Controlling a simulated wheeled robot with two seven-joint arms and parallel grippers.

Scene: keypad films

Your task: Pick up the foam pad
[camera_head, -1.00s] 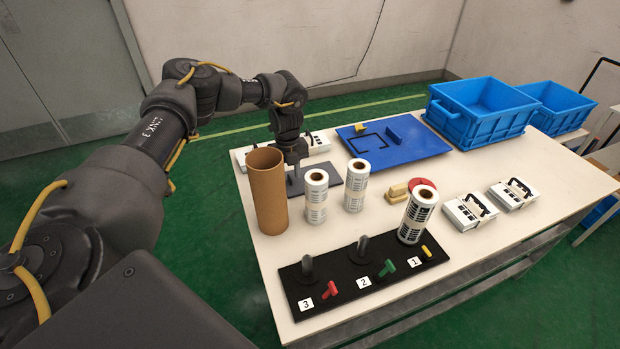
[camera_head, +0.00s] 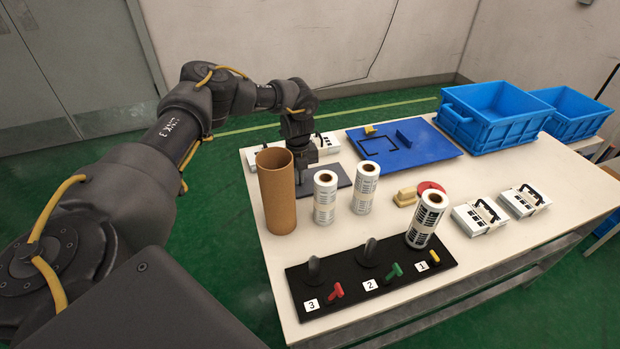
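A flat dark grey pad, which looks like the foam pad (camera_head: 338,177), lies on the white table behind the rolls and to the right of the brown cardboard tube (camera_head: 276,195). My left gripper (camera_head: 301,180) points down at the pad's left part, close above or touching it; I cannot tell which. The tube partly hides the gripper and the pad's left side. The fingers are small and dark, so their opening cannot be made out. My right gripper is not in view.
Printed rolls (camera_head: 325,198) stand in front of the pad. A black board (camera_head: 330,273) with hooks lies at the front. A blue board (camera_head: 420,152) is behind, with blue crates (camera_head: 495,125) at the back right. White boxes (camera_head: 479,217) stand at the right.

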